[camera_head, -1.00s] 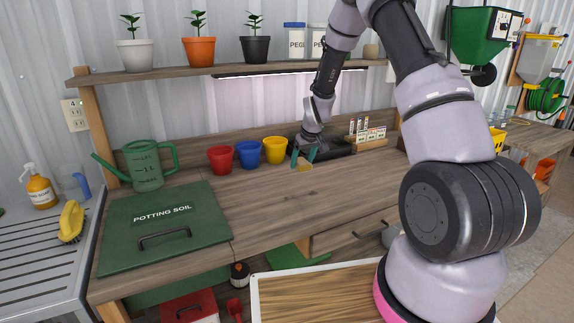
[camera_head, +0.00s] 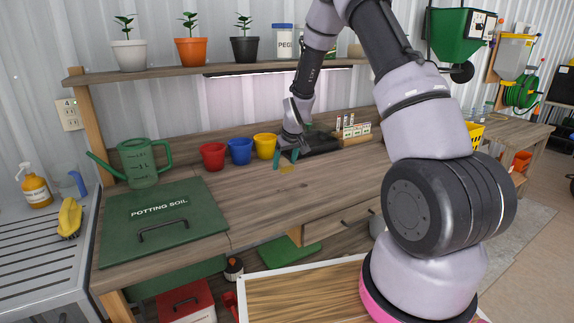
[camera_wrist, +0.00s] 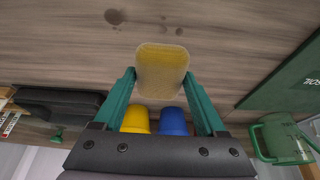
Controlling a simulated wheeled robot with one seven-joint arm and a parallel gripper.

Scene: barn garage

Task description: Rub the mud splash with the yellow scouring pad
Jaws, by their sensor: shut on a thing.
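My gripper (camera_head: 287,160) is shut on the yellow scouring pad (camera_wrist: 161,70), which sits between the teal fingertips in the wrist view. In the head view the pad (camera_head: 286,169) shows small, low over the wooden worktop (camera_head: 270,195), in front of the yellow pot. I cannot tell whether it touches the wood. In the wrist view, several brown spots, one dark one (camera_wrist: 115,16) among them, mark the wood beyond the pad. I cannot tell whether these are the mud splash or knots in the wood. No clear splash shows in the head view.
Red (camera_head: 213,156), blue (camera_head: 240,151) and yellow (camera_head: 265,146) pots stand behind the pad. A green watering can (camera_head: 143,163) and the potting soil lid (camera_head: 165,219) are at left. A black tray (camera_head: 318,142) lies right of the gripper. The worktop's front middle is clear.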

